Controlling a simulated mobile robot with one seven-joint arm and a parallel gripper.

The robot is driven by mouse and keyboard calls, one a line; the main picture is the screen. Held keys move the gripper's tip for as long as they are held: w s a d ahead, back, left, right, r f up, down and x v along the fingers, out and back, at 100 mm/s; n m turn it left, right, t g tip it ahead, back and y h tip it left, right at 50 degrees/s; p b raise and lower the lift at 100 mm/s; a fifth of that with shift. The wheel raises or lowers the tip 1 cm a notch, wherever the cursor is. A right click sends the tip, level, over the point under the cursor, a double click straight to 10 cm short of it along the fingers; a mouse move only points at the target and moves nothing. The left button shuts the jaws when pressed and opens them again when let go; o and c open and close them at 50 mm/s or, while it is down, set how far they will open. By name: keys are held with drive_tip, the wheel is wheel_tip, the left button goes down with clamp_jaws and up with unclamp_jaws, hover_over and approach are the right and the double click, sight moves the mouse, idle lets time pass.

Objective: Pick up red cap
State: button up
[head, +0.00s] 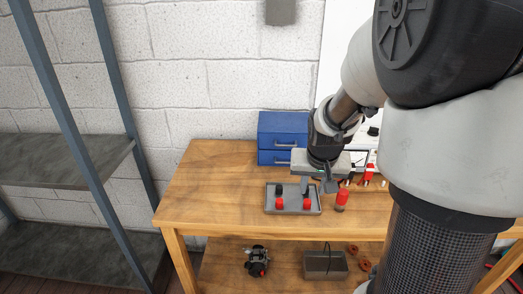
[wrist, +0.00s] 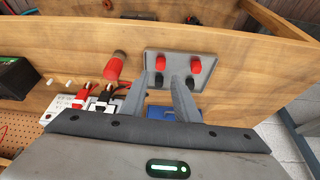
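A grey tray (head: 293,200) lies near the table's front and holds two red caps and at least two black caps. One red cap (head: 279,204) is at the tray's front left and another red cap (head: 307,205) at its front right. In the wrist view the red caps show at left (wrist: 163,62) and right (wrist: 196,64), with black caps (wrist: 189,82) in the other row. My gripper (head: 317,189) is above the tray's right side, pointing down. Its two fingers (wrist: 162,76) are apart with nothing held between them. The fingers partly cover the tray and a black cap.
A red cylinder (head: 342,200) stands just right of the tray. A blue drawer box (head: 283,135) is behind at the wall. Red and black clamps (wrist: 110,95) lie nearby. The wooden table (head: 205,205) is clear left of the tray.

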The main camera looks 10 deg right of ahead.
sight(308, 201)
drive_tip(key=b+x, duration=0.1)
drive_tip(key=x, duration=0.9)
drive_tip(key=shift+w, duration=0.3)
drive_tip(key=c, duration=0.5)
